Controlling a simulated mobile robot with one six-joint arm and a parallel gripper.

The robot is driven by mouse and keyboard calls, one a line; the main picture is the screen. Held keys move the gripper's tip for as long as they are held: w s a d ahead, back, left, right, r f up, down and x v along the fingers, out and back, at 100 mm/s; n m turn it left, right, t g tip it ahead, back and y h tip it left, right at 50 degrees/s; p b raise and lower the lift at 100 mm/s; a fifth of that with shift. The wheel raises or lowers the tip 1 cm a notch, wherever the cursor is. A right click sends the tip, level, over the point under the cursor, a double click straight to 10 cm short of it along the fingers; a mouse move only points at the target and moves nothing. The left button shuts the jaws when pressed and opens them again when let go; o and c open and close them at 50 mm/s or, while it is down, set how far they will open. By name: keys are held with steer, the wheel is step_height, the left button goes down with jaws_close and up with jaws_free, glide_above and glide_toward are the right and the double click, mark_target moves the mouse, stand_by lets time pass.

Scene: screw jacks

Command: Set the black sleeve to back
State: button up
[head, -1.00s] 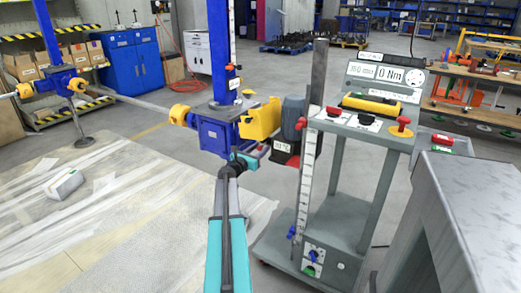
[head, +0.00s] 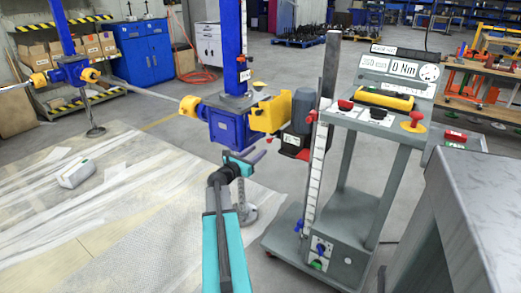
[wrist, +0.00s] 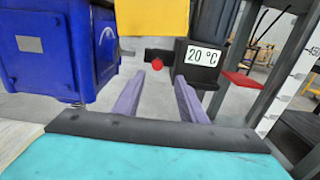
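My gripper (head: 264,148) is below the yellow housing (head: 270,115) and grey motor (head: 302,108) of the blue screw jack (head: 222,125). Its two purple fingers stand apart with nothing between them in the wrist view (wrist: 159,78). Beyond the fingertips, under the yellow housing, a dark bar (wrist: 170,55) carries a red knob (wrist: 157,64). A black box (wrist: 203,53) marked 20 °C sits to its right. I cannot tell for sure which dark part is the black sleeve.
A grey cart (head: 345,135) with a tall scale post, knobs and a 0 Nm display stands right of the motor. A grey metal surface (head: 480,190) fills the lower right. A white box (head: 77,173) lies on the sheeted floor at left.

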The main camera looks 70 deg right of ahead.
steer(key=shift+v, duration=1.05)
